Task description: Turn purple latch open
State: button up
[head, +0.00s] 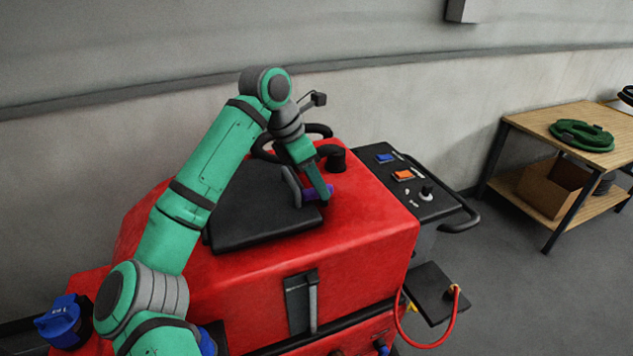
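The purple latch (317,192) is at the right end of the black lid (255,222) on top of the red scrubber machine (372,212). My gripper (310,198) is at the latch, pointing down from above. One finger shows in front of the latch, and a grey part shows just to its left. The fingers hide part of the latch. I cannot tell whether they are closed on it or only beside it. The lid lies flat on the tank.
A black hose fitting (333,157) stands behind the latch. A black control panel (405,183) with blue and orange switches is to the right. A blue cap (60,322) is at the lower left. A wooden table (565,128) with a coiled green hose stands farther right, across open floor.

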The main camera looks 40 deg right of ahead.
jog(key=shift+f, duration=0.1)
jog(key=shift+d, duration=0.1)
grip_shut()
jog(key=shift+s, duration=0.1)
jog(key=n, duration=0.1)
jog(key=n+t, duration=0.1)
jog(key=n, duration=0.1)
jog(key=shift+s+n+t, duration=0.25)
jog(key=shift+n+t, duration=0.05)
jog(key=shift+n, duration=0.1)
jog(key=n, duration=0.2)
jog(key=n+t, duration=0.1)
jog(key=n, duration=0.1)
jog(key=shift+s+t+y, duration=0.3)
jog(key=shift+s, duration=0.1)
jog(key=n, duration=0.2)
jog(key=n+t+y, duration=0.1)
jog(key=n, duration=0.2)
jog(key=shift+s+d+n, duration=0.3)
jog(key=shift+s+n, duration=0.05)
jog(key=shift+n, duration=0.05)
jog(key=shift+s+d+n+t+y, duration=0.15)
jog(key=shift+n+y, duration=0.15)
jog(key=shift+n, duration=0.35)
jog(key=shift+w+d+n+t+y, duration=0.1)
jog(key=shift+n+t+y, duration=0.15)
jog(key=shift+n, duration=0.45)
jog(key=shift+s+d+n+t+y, duration=0.1)
jog(key=shift+n+y, duration=0.25)
jog(key=shift+n, duration=0.3)
